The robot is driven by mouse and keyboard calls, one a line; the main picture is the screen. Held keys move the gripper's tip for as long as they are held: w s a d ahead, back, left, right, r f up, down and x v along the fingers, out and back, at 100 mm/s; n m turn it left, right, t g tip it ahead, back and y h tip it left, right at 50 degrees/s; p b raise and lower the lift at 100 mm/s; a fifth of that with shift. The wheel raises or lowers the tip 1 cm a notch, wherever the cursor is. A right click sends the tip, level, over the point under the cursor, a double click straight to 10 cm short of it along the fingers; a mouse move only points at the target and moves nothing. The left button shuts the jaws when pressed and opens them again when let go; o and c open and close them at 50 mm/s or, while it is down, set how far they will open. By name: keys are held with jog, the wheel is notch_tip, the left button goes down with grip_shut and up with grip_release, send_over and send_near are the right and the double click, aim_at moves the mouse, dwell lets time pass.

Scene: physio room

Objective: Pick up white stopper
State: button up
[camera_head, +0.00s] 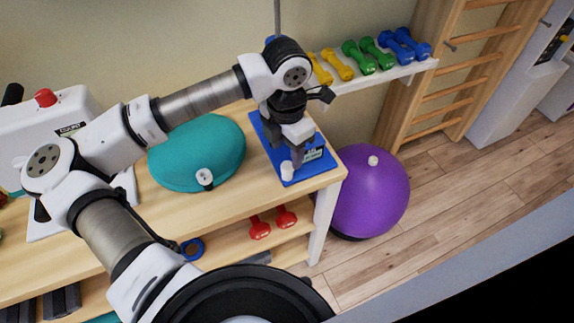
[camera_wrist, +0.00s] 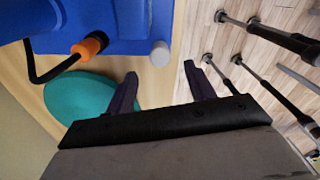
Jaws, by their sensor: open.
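A small white stopper (camera_head: 287,170) stands near the front edge of a blue board (camera_head: 263,133) on the wooden table (camera_head: 232,197). In the wrist view the stopper (camera_wrist: 160,54) appears light grey, just beyond and between the tips of my fingers. My gripper (camera_head: 296,158) is above the board, pointing down beside the stopper. The jaws (camera_wrist: 161,70) are apart, with nothing between them. Whether the fingers touch the stopper cannot be told. Another small white piece (camera_head: 204,176) with a dark top lies at the front of the teal cushion (camera_head: 190,150).
A purple ball (camera_head: 370,200) with a white plug (camera_head: 373,160) sits right of the table. Coloured dumbbells lie on a shelf (camera_head: 392,74) behind. A black hooked rod with an orange collar (camera_wrist: 90,45) is close to my gripper. Red dumbbells (camera_head: 260,228) lie on the lower shelf.

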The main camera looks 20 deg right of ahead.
jog(key=shift+f+p, duration=1.1)
jog(key=shift+f, duration=1.5)
jog(key=c, duration=1)
jog(key=shift+r, duration=0.15)
